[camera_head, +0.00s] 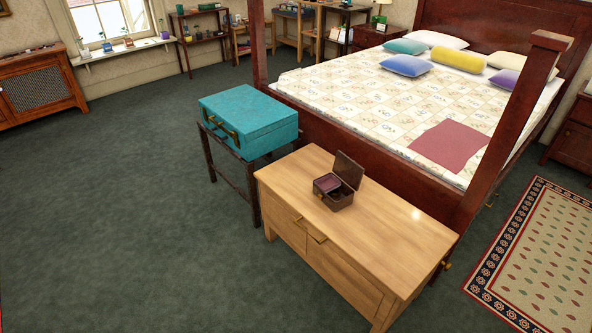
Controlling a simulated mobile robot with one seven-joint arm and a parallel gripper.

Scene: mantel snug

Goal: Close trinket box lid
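The trinket box (341,195) is a small dark brown box on top of the light wooden chest (390,239). Its lid (349,170) stands open, tilted up at the back right side of the box. The inside shows a reddish compartment or item on the left, with a darker part beside it. The fine contents are too small to tell. My gripper is not in this view.
A teal suitcase (251,119) lies on a dark stand left of the chest. A four-poster bed (400,95) stands close behind, its near post (505,130) at the right. Open carpet (130,220) fills the left; a patterned rug (545,260) lies right.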

